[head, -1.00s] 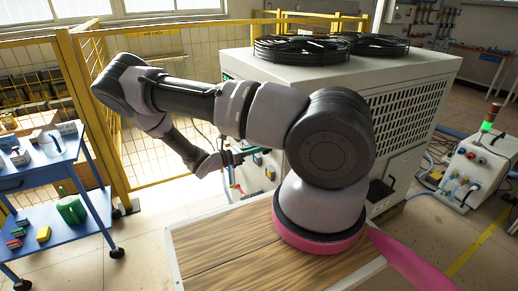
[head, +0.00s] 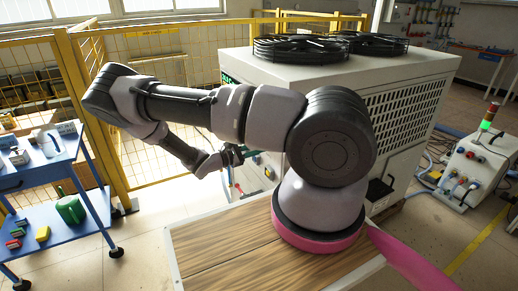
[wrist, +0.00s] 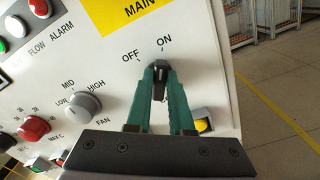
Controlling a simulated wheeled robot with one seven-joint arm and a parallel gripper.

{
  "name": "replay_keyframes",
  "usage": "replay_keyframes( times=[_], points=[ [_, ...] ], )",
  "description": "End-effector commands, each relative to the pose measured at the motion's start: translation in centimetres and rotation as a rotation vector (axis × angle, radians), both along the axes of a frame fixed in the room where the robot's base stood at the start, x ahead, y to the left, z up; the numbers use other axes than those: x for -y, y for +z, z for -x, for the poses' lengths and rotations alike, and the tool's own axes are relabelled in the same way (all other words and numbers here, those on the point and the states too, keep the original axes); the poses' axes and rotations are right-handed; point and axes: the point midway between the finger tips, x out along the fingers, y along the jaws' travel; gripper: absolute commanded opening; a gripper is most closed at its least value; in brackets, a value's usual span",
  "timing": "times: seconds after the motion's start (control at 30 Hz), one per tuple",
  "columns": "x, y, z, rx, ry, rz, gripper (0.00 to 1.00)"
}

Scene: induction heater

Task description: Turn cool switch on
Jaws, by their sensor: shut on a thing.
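A small black rotary switch (wrist: 160,86) sits on the white control panel (wrist: 110,70) below a yellow MAIN label, with OFF and ON printed above it. Its pale mark points up, toward the ON side. My gripper (wrist: 160,72) has its green fingers closed on the two sides of this switch. The fingers hide part of it. In the head view my gripper (head: 236,157) is at the front of the big white machine (head: 420,110), and the switch is too small to make out there.
A grey FAN knob (wrist: 84,106), a red knob (wrist: 33,128) and a yellow button (wrist: 203,125) are close to the fingers. A yellow mesh fence (head: 150,60) and a blue cart (head: 45,200) stand left of my arm.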

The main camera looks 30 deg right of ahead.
Motion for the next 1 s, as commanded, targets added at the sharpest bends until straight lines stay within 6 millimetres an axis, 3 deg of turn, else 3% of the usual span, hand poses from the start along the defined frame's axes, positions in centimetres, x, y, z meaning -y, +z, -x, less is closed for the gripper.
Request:
replay_keyframes(
  times=[0.53, 0.57, 0.6, 0.63, 1.0],
  points=[
    [-0.1, -0.14, 0.01, 0.025, 0.001, -0.003, 0.0],
    [-0.1, -0.14, 0.01, 0.025, 0.001, -0.003, 0.28],
    [-0.1, -0.13, 0.01, 0.025, 0.001, -0.003, 0.43],
    [-0.09, -0.12, 0.01, 0.025, 0.001, -0.003, 0.5],
    [-0.42, -0.06, -0.01, 0.025, 0.002, -0.002, 0.5]
  ],
)
